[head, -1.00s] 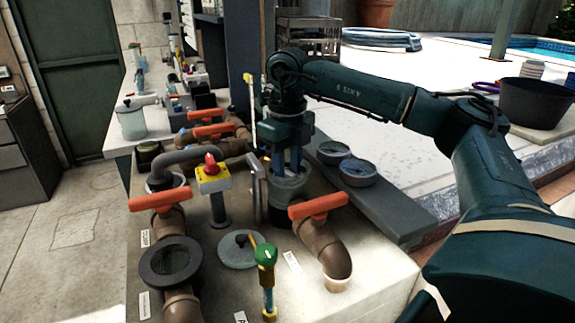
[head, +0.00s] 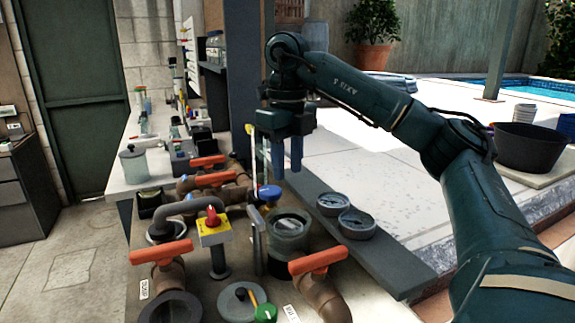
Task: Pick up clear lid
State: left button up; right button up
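The clear lid (head: 238,303) is a round, greyish see-through disc with a dark knob. It lies flat on the pale bench top near the bottom of the view, left of the green-capped valve. My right gripper (head: 287,168) points down in the air above the open round pump pot (head: 288,232), behind and to the right of the lid. My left gripper is not in view.
Orange-handled valves (head: 318,262) on brown pipes stand around the lid. A green-capped valve (head: 265,313) is close to its right, and a yellow switch box (head: 213,228) stands behind. Two round gauges (head: 356,224) sit on the grey ledge.

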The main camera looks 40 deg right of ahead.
aim_at(234, 305)
jog(key=k+j, duration=0.1)
jog(key=j, duration=0.25)
jog(key=k+j, duration=0.1)
jog(key=j, duration=0.2)
jog(key=k+j, duration=0.15)
jog(key=j, duration=0.2)
jog(key=k+j, duration=0.1)
jog(key=j, duration=0.25)
